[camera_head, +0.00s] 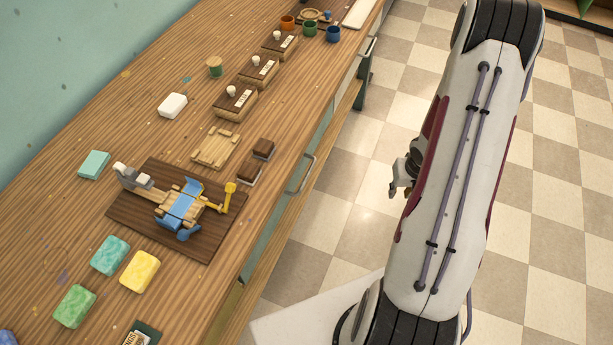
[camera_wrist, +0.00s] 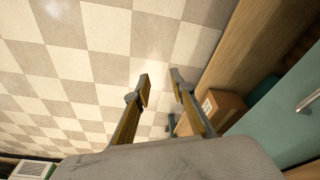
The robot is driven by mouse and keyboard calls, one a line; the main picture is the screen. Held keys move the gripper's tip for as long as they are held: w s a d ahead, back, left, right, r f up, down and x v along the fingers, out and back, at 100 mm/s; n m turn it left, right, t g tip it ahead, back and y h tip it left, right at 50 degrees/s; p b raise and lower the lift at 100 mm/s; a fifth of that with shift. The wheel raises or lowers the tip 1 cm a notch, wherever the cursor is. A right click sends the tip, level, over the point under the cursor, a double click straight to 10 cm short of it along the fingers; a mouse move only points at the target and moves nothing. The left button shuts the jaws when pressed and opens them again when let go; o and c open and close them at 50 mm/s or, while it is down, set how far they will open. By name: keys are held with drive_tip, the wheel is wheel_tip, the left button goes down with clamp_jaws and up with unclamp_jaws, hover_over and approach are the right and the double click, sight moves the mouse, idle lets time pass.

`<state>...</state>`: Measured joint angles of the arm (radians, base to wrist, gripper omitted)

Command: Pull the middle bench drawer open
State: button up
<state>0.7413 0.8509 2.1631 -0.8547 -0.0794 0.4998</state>
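The bench (camera_head: 60,225) has several drawers along its front edge. A metal handle (camera_head: 303,173) shows on the front of what looks like the middle drawer; this drawer looks flush with the bench. My gripper (camera_head: 396,178) is over the floor to the right of this handle, apart from it and partly hidden by my arm. In the wrist view my gripper (camera_wrist: 163,90) is open, with nothing between its fingers. A teal drawer front with a pale handle (camera_wrist: 310,99) shows at the right edge there; I cannot tell which drawer it is.
On the bench top are a dark board (camera_head: 125,215) with a blue and yellow device, soap bars (camera_head: 140,271), stamps (camera_head: 235,98) and cups (camera_head: 333,34). A cardboard box (camera_wrist: 222,108) is low by the bench. The checkered floor (camera_head: 560,190) looks clear.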

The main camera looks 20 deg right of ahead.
drive_tip(key=w+a+f+t+y, duration=0.2)
drive_tip(key=a+f, duration=0.2)
drive_tip(key=f, duration=0.4)
drive_tip(key=m+t+y, duration=0.5)
drive_tip(key=t+y, duration=0.2)
drive_tip(key=y, duration=0.3)
approach(306, 176)
drive_tip(key=shift+f+x, duration=0.25)
drive_tip(key=shift+x, duration=0.85)
drive_tip(key=shift+w+a+f, duration=0.1)
drive_tip(key=shift+x, duration=3.7)
